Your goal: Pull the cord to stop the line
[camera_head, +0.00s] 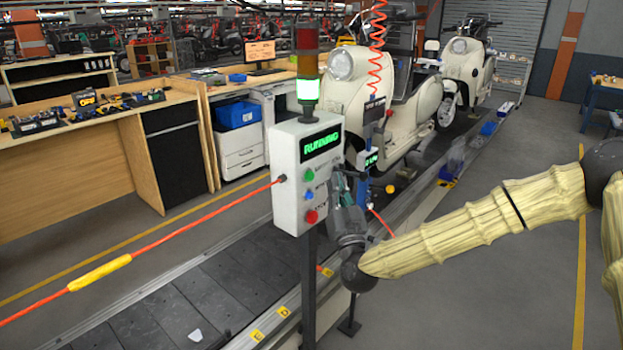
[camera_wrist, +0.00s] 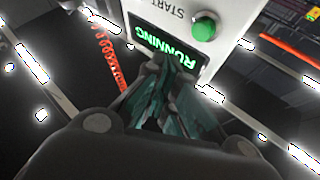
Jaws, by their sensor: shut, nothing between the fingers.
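The orange-red cord (camera_head: 215,208) runs from the lower left up to the left side of a grey control box (camera_head: 287,180), with a yellow sleeve (camera_head: 100,272) on it. A short orange-red piece (camera_head: 381,222) shows right of the box. The box display (camera_head: 321,143) reads RUNNING in green, also in the wrist view (camera_wrist: 168,45). Green, blue and red buttons sit below it. My gripper (camera_head: 338,182) is just right of the box front. In the wrist view its shut, empty fingers (camera_wrist: 172,75) lie in front of the display; contact cannot be told. An orange-red line (camera_wrist: 288,50) crosses the right there.
A signal tower (camera_head: 307,70), lit pale green at its bottom, stands on the box. Cream scooters (camera_head: 395,95) ride the slat conveyor (camera_head: 235,290). A red coiled hose (camera_head: 377,25) hangs above. A wooden bench (camera_head: 75,150) stands left.

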